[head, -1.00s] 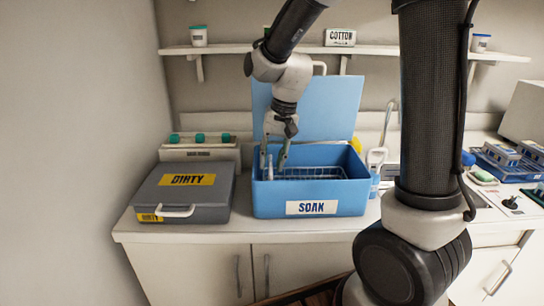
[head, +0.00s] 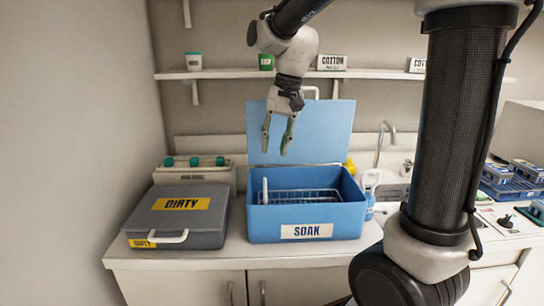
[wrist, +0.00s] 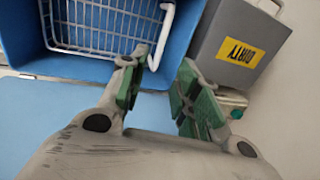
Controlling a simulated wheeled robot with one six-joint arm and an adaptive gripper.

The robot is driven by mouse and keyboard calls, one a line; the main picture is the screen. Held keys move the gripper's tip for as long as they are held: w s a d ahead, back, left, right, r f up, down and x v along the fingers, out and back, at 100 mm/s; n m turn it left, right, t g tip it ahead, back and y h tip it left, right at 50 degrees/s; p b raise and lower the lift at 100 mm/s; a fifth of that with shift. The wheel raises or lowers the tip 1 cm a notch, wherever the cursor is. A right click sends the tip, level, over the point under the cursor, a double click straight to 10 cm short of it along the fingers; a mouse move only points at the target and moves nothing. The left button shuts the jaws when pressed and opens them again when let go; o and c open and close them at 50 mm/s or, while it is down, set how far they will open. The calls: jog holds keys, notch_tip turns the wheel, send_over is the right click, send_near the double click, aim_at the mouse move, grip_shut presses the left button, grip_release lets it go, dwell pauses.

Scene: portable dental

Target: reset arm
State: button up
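My gripper (head: 277,142) hangs above the open soak box, fingers pointing down and spread apart, with nothing between them. It also shows in the wrist view (wrist: 157,98), its green-padded fingers apart and empty. The blue soak box (head: 305,231) stands on the counter with its lid (head: 325,125) raised behind it. A wire basket (head: 310,196) sits inside the box.
A grey box labelled DIRTY (head: 165,222) is closed, left of the soak box. A rack with green caps (head: 195,170) stands behind it. A shelf (head: 230,74) with cups and cotton boxes runs along the wall. A sink and tap (head: 385,140) are right of the soak box.

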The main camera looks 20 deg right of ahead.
jog(key=shift+r, duration=0.15)
dwell(0.3)
jog(key=s+d+n+t+h, duration=0.1)
jog(key=s+d+t, duration=0.1)
jog(key=s+d, duration=0.4)
jog(key=s+d+n+t+h, duration=0.1)
jog(key=s+d, duration=0.4)
jog(key=s, duration=0.9)
jog(key=shift+d+n+t, duration=0.35)
jog(key=shift+n+t, duration=0.05)
jog(key=shift+n, duration=0.4)
